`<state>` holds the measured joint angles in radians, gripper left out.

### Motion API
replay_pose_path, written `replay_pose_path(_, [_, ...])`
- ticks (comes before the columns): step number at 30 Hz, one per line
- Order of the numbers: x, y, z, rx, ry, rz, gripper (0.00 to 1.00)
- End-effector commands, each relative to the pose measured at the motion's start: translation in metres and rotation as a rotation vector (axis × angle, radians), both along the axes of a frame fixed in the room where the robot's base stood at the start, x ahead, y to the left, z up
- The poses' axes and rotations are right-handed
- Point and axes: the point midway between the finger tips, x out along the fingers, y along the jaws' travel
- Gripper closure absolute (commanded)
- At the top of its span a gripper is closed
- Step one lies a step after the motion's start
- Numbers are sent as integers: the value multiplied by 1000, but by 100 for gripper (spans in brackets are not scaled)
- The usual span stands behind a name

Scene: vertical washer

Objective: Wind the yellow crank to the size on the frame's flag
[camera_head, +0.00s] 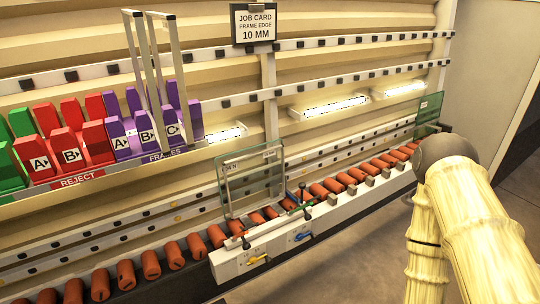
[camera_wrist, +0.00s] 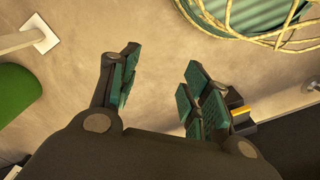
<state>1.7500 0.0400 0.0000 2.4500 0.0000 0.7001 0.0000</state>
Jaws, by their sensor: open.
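The yellow crank (camera_head: 257,259) is small and sits on the front face of a pale control box (camera_head: 232,262) at the lower middle of the head view. Fine marks around it are too small to read. A clear glass pane (camera_head: 262,185) with a thin pale frame (camera_head: 228,190) stands above the box; small lettering near its top left is not legible. The job card (camera_head: 256,24) reads "FRAME EDGE 10 MM". My gripper (camera_wrist: 158,80) is open and empty in the wrist view, over bare floor. It is hidden in the head view, and no crank shows between its fingers.
A blue handle (camera_head: 300,237) sits right of the yellow crank. Orange rollers (camera_head: 151,265) line the conveyor. Racks marked REJECT (camera_head: 78,180) and FRAMES (camera_head: 165,154) stand at left. A coiled yellow hose (camera_wrist: 250,30) or cable lies near the gripper.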

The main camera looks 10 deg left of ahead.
Motion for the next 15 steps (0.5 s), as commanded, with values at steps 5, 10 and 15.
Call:
replay_pose_path(5, [0,0,0,0,0,0,56])
replay_pose_path(10, [8,2,-8,4,-20,18,56])
replay_pose_path(15, [49,17,-35,26,-130,113,56])
